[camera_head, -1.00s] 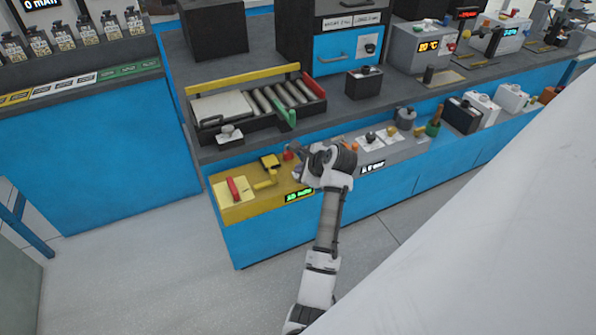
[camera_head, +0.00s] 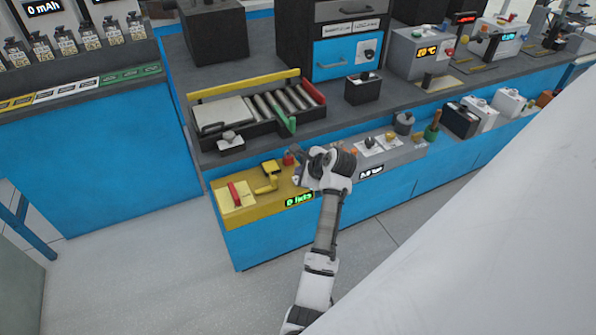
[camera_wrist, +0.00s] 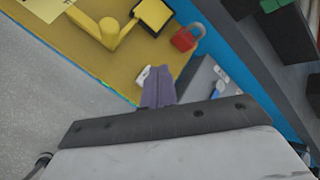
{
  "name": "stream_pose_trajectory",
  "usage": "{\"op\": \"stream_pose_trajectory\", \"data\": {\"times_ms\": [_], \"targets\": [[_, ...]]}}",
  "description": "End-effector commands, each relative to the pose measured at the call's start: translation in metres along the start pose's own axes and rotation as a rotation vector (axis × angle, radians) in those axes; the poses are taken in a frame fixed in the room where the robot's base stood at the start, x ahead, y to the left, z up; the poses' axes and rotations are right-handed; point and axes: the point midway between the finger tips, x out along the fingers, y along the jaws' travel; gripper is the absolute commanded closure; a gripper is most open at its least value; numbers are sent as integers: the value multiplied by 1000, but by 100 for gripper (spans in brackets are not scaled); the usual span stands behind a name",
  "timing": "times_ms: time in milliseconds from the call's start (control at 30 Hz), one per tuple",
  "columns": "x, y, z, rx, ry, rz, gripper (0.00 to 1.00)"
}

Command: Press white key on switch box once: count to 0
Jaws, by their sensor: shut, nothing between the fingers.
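The yellow switch box (camera_head: 240,208) sits on the low front shelf of the blue bench. Its green display (camera_head: 299,199) seems to start with 0; the word after it is too small to read surely. The white key (camera_wrist: 144,74) shows in the wrist view at the box's edge, partly hidden by my fingers. My gripper (camera_wrist: 159,77) is shut and empty, with its tips right beside or over the key; I cannot tell whether they touch it.
On the box are a red lever (camera_head: 235,194), a yellow lever (camera_head: 267,184) and a red padlock (camera_wrist: 186,38). A grey box with knobs (camera_head: 385,150) adjoins on the right. A roller tray (camera_head: 240,130) stands on the bench top behind.

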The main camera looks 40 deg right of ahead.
Motion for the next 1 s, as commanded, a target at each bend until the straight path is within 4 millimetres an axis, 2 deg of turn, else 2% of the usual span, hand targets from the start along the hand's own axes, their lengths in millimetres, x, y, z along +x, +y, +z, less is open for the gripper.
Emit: {"op": "stream_pose_trajectory", "data": {"times_ms": [367,1000], "targets": [[-2,-2,1,-1,0,0,100],[-35,-26,25,-1,0,-1,100]]}}
